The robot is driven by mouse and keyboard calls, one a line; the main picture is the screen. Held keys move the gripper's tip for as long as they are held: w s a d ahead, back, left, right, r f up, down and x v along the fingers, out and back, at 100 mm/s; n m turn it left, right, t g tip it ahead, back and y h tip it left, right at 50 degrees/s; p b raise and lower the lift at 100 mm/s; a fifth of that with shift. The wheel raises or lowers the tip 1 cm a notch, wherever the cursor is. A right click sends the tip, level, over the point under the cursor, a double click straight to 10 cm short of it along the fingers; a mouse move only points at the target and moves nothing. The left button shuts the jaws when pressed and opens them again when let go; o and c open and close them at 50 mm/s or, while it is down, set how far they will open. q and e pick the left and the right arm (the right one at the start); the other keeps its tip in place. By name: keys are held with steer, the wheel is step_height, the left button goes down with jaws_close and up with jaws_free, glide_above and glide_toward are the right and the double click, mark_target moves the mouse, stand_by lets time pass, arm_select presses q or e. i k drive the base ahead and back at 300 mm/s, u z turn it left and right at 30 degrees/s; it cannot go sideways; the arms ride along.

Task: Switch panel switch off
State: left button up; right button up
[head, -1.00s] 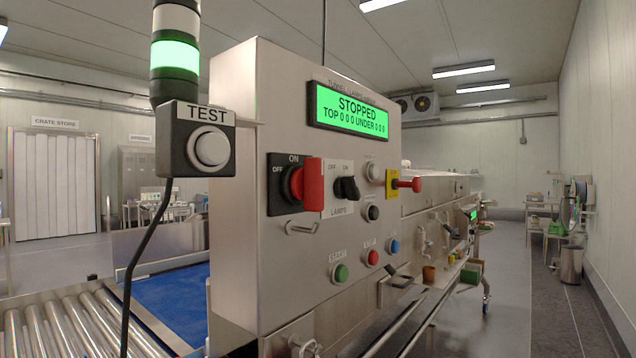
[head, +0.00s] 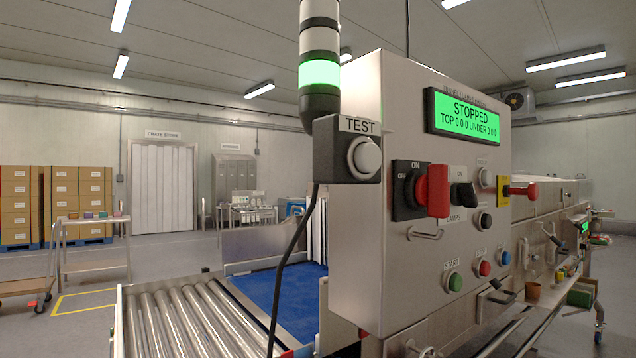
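The steel control panel (head: 352,260) stands right of centre in the head view. Its main switch has a red handle (head: 433,190) on a black plate (head: 407,200) marked ON at the top and OFF at the left. The red handle stands upright, toward the ON mark. A black LAMPS knob (head: 462,195) sits to its right. The green display (head: 466,113) reads STOPPED, TOP 0 0 0 UNDER 0 0 0. Neither of my grippers is in view.
A TEST button box (head: 350,150) hangs at the panel's left edge under a lit green stack light (head: 319,73). A roller conveyor (head: 180,315) and blue belt (head: 285,290) lie in front left. A cart (head: 92,268) and stacked boxes (head: 50,205) stand far left.

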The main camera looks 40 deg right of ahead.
mark_target(432, 189)
steer(key=u, duration=0.55)
steer(key=k, duration=0.6)
steer(key=z, duration=1.6)
